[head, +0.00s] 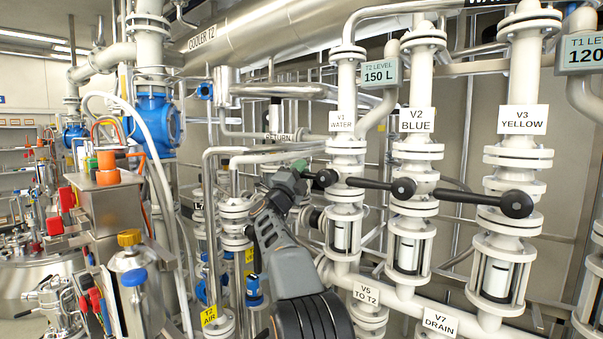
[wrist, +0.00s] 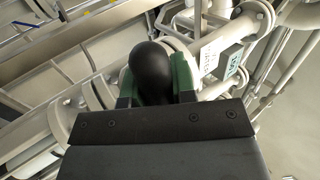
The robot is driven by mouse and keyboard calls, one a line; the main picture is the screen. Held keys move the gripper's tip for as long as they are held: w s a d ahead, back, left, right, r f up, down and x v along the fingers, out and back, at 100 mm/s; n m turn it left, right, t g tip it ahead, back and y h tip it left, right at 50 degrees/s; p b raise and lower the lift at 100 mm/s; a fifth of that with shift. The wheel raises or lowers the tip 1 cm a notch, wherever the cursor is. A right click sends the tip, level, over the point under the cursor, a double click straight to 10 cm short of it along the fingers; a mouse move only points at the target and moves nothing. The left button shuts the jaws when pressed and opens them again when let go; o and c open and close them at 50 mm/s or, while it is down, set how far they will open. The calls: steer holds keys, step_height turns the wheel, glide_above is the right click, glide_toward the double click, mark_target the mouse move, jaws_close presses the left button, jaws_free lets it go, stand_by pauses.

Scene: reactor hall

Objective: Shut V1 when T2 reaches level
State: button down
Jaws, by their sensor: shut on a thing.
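V1 is the white valve pipe with the label "V1 WATER" (head: 342,120) in the head view. Its black lever (head: 326,178) lies crosswise at the pipe's front; I cannot tell whether the valve is open or shut. My gripper (head: 296,178) is at the left end of this lever. In the wrist view, its green-padded fingers are shut around the rounded black handle (wrist: 153,75), which hides part of the pads. The T2 level display (head: 380,73) above V1 reads 150 L. A sight glass (head: 342,236) sits below the V1 lever.
The V2 lever (head: 403,188) and V3 lever (head: 517,203) stand close by on the right, also crosswise. Labels V5 (head: 366,292) and V7 (head: 440,322) are below. Pipes crowd the left of V1. The T1 display (head: 583,53) is partly cut off.

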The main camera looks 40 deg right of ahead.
steer(key=shift+r, duration=0.2)
steer(key=c, duration=1)
jaws_free()
steer(key=shift+f, duration=0.15)
steer(key=shift+o, duration=0.2)
steer(key=b+v, duration=0.4)
steer(key=v, duration=0.9)
steer(key=shift+a+b, duration=0.35)
steer(key=shift+s+d+f, duration=0.15)
steer(key=shift+s+f, duration=0.05)
